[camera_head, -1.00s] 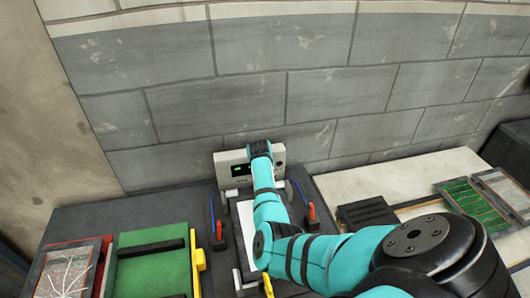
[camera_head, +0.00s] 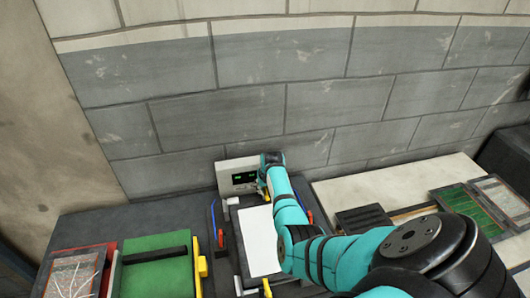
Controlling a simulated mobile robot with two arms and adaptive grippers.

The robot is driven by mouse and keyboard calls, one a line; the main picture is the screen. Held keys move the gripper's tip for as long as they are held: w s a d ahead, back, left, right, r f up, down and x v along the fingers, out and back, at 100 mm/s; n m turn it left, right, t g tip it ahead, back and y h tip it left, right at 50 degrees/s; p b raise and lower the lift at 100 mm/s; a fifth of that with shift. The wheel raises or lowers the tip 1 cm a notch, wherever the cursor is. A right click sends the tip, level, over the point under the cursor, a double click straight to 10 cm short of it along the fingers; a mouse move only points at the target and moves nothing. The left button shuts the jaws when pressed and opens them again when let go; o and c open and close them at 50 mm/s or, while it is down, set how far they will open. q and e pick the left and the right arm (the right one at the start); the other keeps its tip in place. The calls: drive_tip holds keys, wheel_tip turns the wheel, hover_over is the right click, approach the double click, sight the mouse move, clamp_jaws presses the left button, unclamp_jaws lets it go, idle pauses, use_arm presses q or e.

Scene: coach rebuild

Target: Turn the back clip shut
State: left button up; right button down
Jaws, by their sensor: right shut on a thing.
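My right gripper (camera_head: 263,184) reaches to the back edge of the fixture, in front of the grey box. It is shut on a small yellowish piece at its fingertips, which looks like the back clip; the gripper and wrist hide most of it, so its angle cannot be told. A white panel (camera_head: 262,240) lies in the dark fixture just in front of the gripper. A yellow clip (camera_head: 267,288) shows at the fixture's front edge. My left gripper is not in view.
The grey box (camera_head: 236,172) with a green display stands against the wall. Red-handled parts with blue leads flank the fixture; one (camera_head: 221,238) is at left. A green board (camera_head: 156,268) lies left; a pale worktop (camera_head: 370,187) is at right.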

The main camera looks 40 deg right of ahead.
drive_tip(key=shift+d, duration=0.1)
drive_tip(key=c, duration=1.4)
unclamp_jaws()
drive_tip(key=shift+s, duration=0.1)
drive_tip(key=shift+r, duration=0.15)
drive_tip(key=v, duration=1.1)
drive_tip(key=shift+s+r, duration=0.2)
drive_tip(key=shift+r, duration=0.15)
